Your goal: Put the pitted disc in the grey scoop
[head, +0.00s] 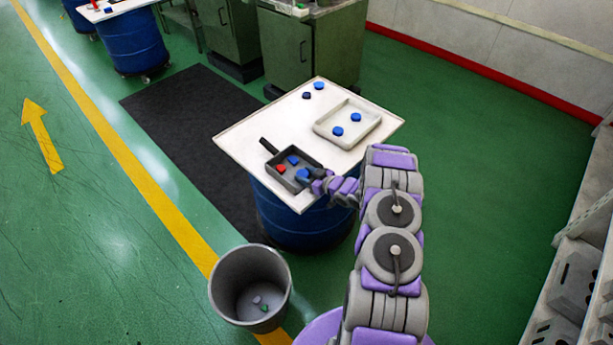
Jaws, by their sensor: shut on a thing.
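The grey scoop (268,170) lies on the white table top near its front left, its handle (268,144) pointing to the far left. A red piece (281,168) and a small blue piece (293,160) lie in it. My gripper (309,175) reaches in from the right at the scoop's near right corner. It is shut on a blue disc (302,174), which shows over the inside of the scoop. I cannot tell whether this disc touches the scoop floor. Pits are too small to make out on any disc.
A pale tray (371,134) on the table holds two blue discs (356,117) (338,131). Another blue disc (319,86) and a darker piece (306,96) lie near the far corner. A grey bin (223,290) with small pieces inside stands on the floor before the table.

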